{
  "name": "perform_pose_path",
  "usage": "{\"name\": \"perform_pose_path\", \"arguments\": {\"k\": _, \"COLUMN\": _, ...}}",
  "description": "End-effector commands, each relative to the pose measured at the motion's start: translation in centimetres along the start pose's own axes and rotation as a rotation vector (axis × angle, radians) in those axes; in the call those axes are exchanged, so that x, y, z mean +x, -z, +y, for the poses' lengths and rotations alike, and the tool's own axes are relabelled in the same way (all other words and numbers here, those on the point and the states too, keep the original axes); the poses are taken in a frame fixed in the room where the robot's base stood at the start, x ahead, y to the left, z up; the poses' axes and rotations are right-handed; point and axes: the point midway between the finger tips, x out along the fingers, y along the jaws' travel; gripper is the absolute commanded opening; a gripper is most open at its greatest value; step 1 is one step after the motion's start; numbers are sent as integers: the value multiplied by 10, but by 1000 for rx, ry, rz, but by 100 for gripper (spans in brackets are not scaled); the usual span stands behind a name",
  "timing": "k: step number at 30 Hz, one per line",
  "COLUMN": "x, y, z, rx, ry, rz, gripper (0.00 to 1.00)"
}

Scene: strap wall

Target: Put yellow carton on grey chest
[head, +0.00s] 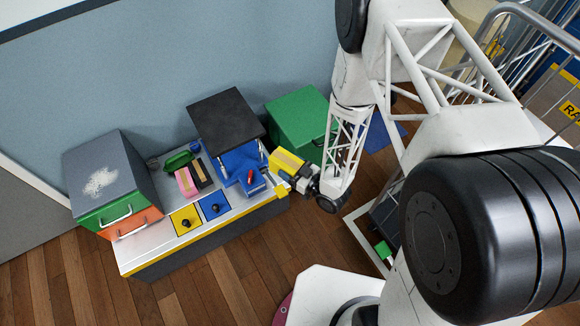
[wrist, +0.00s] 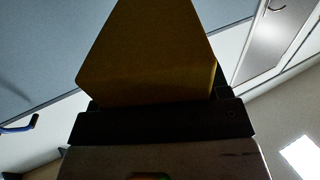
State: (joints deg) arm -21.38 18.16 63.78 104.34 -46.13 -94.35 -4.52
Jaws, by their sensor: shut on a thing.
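The yellow carton (head: 287,160) is at the right end of the counter in the head view. My gripper (head: 286,176) is shut on it. In the wrist view the yellow carton (wrist: 152,50) stands large above the dark jaw (wrist: 150,123), and its far end is cut off by the frame. The grey chest (head: 85,160) sits at the left end of the counter. It has a grey top with a white patch, and green and orange drawers with handles. The gripper and carton are well to the right of it.
A blue unit with a black top (head: 226,117) stands between the carton and the grey chest. Pink (head: 186,181) and green (head: 178,161) items lie beside the chest. Yellow (head: 187,218) and blue (head: 214,205) knobbed panels line the front edge. A green box (head: 297,119) stands behind the carton.

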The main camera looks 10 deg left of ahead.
Motion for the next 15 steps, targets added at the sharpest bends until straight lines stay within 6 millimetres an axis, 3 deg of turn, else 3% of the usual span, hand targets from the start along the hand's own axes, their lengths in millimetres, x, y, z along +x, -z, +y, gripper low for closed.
{"name": "perform_pose_path", "arguments": {"k": 15, "x": 4, "y": 1, "z": -1, "rx": -1, "ry": 10, "rz": 1, "gripper": 31}}
